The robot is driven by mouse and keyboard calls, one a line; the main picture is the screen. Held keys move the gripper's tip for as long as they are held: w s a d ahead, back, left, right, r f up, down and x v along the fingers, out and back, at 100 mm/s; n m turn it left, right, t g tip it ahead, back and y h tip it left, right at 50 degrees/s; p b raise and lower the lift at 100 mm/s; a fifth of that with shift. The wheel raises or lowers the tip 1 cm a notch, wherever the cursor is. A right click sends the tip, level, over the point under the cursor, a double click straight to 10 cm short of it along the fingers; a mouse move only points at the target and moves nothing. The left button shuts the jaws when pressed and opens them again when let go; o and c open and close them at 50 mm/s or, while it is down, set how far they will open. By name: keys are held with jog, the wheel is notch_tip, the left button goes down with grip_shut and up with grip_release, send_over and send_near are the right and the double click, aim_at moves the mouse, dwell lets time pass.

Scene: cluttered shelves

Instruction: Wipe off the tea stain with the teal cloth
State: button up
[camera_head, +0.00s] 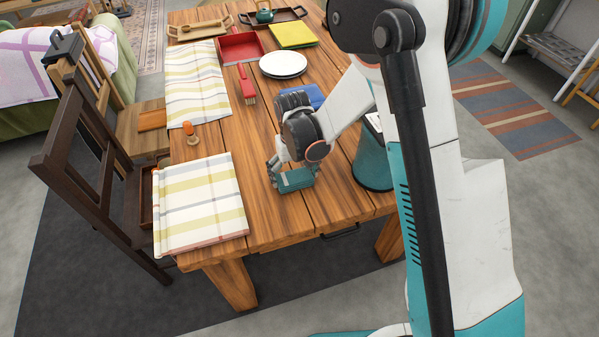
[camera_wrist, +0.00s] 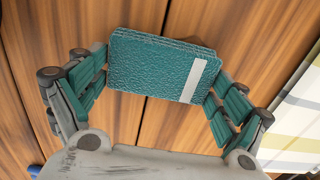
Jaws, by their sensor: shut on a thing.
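The teal cloth (camera_head: 296,180) is a folded, block-like pad with a pale stripe near one end in the wrist view (camera_wrist: 160,65). My gripper (camera_head: 293,175) is shut on it, with a finger at each end of the cloth in the wrist view (camera_wrist: 160,90). The cloth is at the near part of the wooden table (camera_head: 280,217); I cannot tell whether it touches the wood. I make out no tea stain on the visible wood in either view; my arm and the cloth hide part of the tabletop.
A checked cloth (camera_head: 198,205) lies left of my gripper, another (camera_head: 197,85) farther back. A teal bin (camera_head: 373,160) stands close on the right. Behind are white plates (camera_head: 283,64), a red brush (camera_head: 246,83), a red dustpan (camera_head: 240,47) and a blue item (camera_head: 317,95).

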aim_at(284, 177)
jog(key=shift+s+a+f, duration=0.1)
jog(key=shift+s+a, duration=0.1)
jog(key=shift+a, duration=0.45)
jog(key=shift+s+a, duration=0.2)
jog(key=shift+a, duration=0.45)
jog(key=shift+s+a+b, duration=0.15)
jog(key=shift+s+a, duration=0.05)
jog(key=shift+a, duration=0.5)
jog(key=shift+s+a+b, duration=0.15)
jog(key=shift+s+a, duration=0.05)
jog(key=shift+a, duration=0.5)
jog(key=shift+d, duration=0.15)
jog(key=shift+w+d+f+b, duration=0.1)
jog(key=shift+w+d+b, duration=0.1)
jog(key=shift+d, duration=0.25)
jog(key=shift+w+d+f+b, duration=0.1)
jog(key=shift+d+b, duration=0.1)
jog(key=shift+d, duration=0.5)
jog(key=shift+c, duration=1)
jog(key=shift+w+d+r, duration=0.1)
jog(key=shift+w+d, duration=0.2)
jog(key=shift+d, duration=0.6)
jog(key=shift+w+d+r, duration=0.1)
jog(key=shift+w+d, duration=0.15)
jog(key=shift+d, duration=0.65)
jog(key=shift+w+d+r, duration=0.1)
jog(key=shift+w+d, duration=0.2)
jog(key=shift+d, duration=0.6)
